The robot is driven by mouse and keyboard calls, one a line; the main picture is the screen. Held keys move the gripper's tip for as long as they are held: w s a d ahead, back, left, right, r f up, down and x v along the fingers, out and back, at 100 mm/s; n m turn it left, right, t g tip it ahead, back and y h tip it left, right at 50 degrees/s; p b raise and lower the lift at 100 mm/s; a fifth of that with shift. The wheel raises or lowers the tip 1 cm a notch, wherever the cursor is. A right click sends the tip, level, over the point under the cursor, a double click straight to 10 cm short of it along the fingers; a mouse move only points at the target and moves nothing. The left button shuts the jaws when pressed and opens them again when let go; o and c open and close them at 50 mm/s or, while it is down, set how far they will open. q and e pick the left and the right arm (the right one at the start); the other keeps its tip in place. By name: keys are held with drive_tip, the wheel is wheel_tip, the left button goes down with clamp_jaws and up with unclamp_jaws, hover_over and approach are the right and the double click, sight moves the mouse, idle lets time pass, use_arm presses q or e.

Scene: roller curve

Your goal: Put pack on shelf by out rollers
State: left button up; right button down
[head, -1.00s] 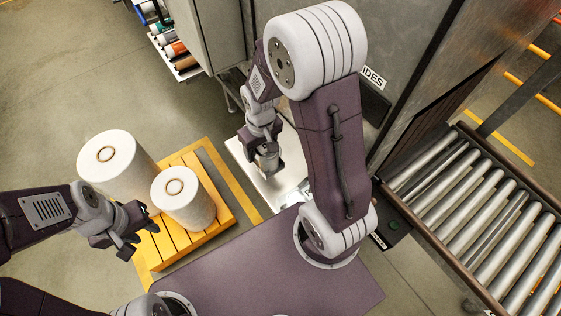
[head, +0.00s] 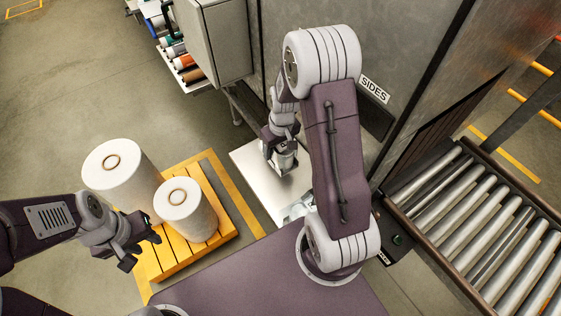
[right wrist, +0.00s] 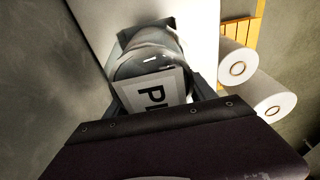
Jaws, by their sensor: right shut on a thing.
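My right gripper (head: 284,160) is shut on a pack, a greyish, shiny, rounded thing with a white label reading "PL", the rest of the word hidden. The pack (right wrist: 150,70) shows best in the right wrist view, between the two fingers (right wrist: 157,92). The pack is over a pale flat shelf (head: 250,165) beside the grey cabinet; I cannot tell whether it touches it. The out rollers (head: 480,220) are metal rollers in a dark frame at the right. My left gripper (head: 146,245) is open and empty beside the yellow pallet.
Two white rolls (head: 120,172) (head: 187,210) stand on the yellow pallet (head: 215,190) left of the shelf. A grey cabinet (head: 400,50) with a "SIDES" sign stands behind my right arm. A rack of coloured rolls (head: 178,55) is at the top left. Floor at left is clear.

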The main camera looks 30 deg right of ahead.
drive_tip(key=shift+w+d+f, duration=0.1)
drive_tip(key=shift+w+f, duration=0.05)
drive_tip(key=shift+f, duration=0.3)
drive_tip(key=f, duration=0.3)
drive_tip(key=shift+s+f, duration=0.2)
drive_tip(key=shift+f, duration=0.05)
drive_tip(key=shift+w+f, duration=0.2)
drive_tip(key=shift+f, duration=0.1)
drive_tip(key=shift+c, duration=1.6)
unclamp_jaws()
drive_tip(key=shift+s, duration=0.15)
